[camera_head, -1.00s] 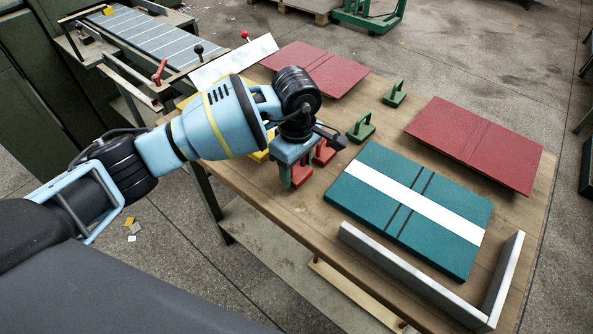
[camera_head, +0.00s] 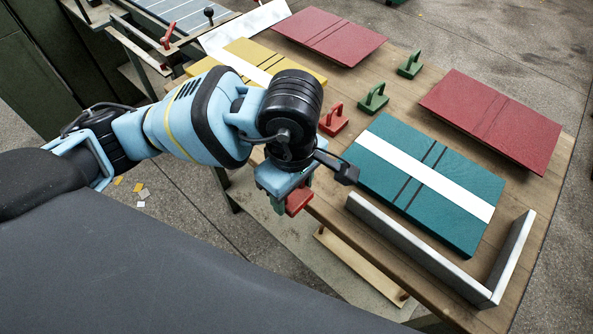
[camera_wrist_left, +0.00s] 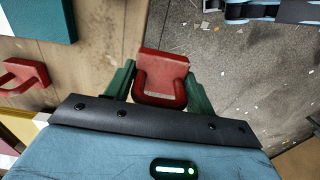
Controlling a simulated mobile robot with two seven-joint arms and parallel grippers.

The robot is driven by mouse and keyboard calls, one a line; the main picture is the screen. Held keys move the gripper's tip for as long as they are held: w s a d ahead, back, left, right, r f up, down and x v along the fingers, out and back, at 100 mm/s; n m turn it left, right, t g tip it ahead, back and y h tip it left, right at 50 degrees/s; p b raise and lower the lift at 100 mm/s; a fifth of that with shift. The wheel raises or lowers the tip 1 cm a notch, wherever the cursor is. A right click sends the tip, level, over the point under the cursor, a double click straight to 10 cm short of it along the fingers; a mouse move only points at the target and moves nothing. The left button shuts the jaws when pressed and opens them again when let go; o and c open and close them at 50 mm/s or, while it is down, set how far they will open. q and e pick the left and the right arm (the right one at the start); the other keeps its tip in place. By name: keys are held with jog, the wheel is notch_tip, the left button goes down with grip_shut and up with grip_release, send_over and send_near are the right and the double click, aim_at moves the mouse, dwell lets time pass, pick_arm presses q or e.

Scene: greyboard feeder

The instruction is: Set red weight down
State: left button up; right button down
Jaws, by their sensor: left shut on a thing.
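My left gripper (camera_head: 292,194) is shut on a red weight (camera_head: 299,202), which shows just below the fingers at the table's near edge. In the left wrist view the held red weight (camera_wrist_left: 163,76) sits with its handle between the two green fingers, with floor beside and beyond it. A second red weight (camera_head: 333,120) stands on the table (camera_head: 400,104), apart from the gripper; it also shows at the left of the wrist view (camera_wrist_left: 24,76). My right gripper is not in view.
A teal cover with a white strip (camera_head: 425,182) lies beside a grey corner fence (camera_head: 418,250). Two green weights (camera_head: 373,98) stand behind. Red covers (camera_head: 492,118) and a yellow cover (camera_head: 250,56) lie farther back. Bare wood shows along the near edge.

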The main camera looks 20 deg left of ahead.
pick_arm(q)
jog(key=shift+s, duration=0.3)
jog(key=shift+w+r, duration=0.1)
jog(key=w+a+r+m, duration=0.5)
jog(key=a+m, duration=0.4)
jog(key=m, duration=0.5)
jog(key=shift+w, duration=0.85)
